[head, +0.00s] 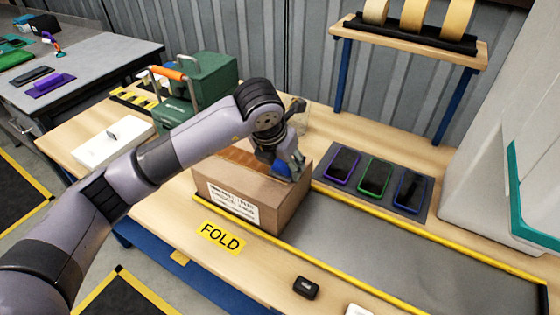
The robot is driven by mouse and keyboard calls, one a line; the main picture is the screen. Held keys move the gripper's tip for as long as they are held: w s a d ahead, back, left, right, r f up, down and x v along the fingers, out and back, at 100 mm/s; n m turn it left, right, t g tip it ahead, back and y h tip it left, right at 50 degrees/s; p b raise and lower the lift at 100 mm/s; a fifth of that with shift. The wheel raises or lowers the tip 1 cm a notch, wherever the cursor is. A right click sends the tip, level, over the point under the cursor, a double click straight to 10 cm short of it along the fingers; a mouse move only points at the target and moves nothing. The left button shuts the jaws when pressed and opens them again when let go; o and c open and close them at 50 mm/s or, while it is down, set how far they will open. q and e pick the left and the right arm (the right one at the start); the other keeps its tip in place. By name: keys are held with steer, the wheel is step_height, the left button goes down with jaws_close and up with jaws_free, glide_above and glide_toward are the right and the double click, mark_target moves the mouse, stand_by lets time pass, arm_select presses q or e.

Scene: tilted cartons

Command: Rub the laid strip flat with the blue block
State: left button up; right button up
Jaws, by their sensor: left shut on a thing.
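A brown carton (290,203) with a printed white label stands on the bench, at the left end of the grey lane. A shiny brown strip (238,156) lies along its top. My left gripper (286,167) is over the right part of the carton's top, shut on the blue block (280,169). The gripper and arm partly hide the block and the strip. I cannot tell whether the block touches the strip. My right gripper is not in view.
Three phone-like devices in coloured frames lie on a dark mat (414,208) to the right. Yellow rails (420,245) edge the grey lane. A green toolbox (207,75) and a white box (112,142) stand left. Tape rolls sit on a raised shelf (405,40). The lane right of the carton is clear.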

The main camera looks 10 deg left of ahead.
arm_select(q)
steer(key=shift+r, duration=0.1)
steer(key=shift+r+p, duration=1.6)
steer(key=shift+r, duration=1.8)
